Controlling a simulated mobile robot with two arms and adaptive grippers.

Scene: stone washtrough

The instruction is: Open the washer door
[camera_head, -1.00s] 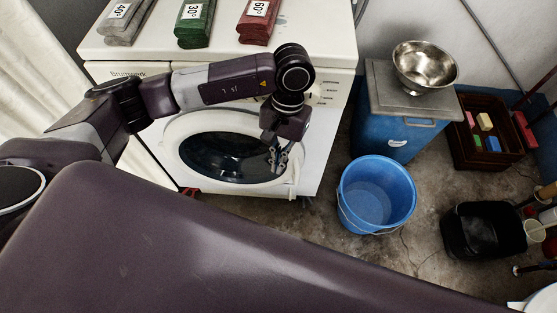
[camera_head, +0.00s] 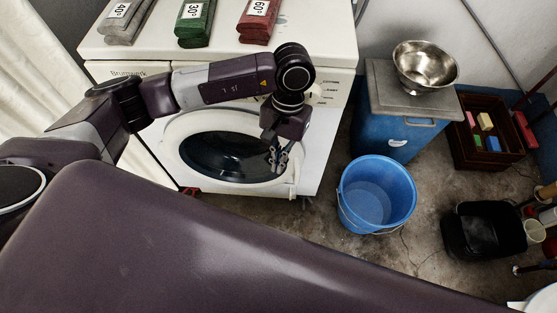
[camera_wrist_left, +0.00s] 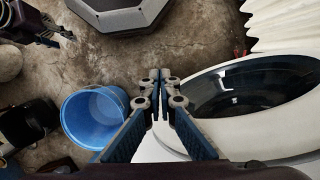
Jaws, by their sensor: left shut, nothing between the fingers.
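The white washer (camera_head: 335,110) stands against the wall, with its round door (camera_head: 230,156) of dark glass and a white ring facing me. The door looks shut or nearly so; I cannot tell for sure. My left gripper (camera_head: 278,160) is shut and empty in front of the right side of the door ring. In the left wrist view, the fingertips (camera_wrist_left: 158,82) meet beside the door (camera_wrist_left: 255,88), which lies to their right. I cannot tell whether they touch it.
A blue bucket (camera_head: 377,194) stands on the floor right of the washer. Behind it is a blue bin (camera_head: 395,130) with a metal bowl (camera_head: 425,66) on its lid. A black bucket (camera_head: 484,230) stands farther right. Folded cloths (camera_head: 195,22) lie on the washer. Some floor before the washer is clear.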

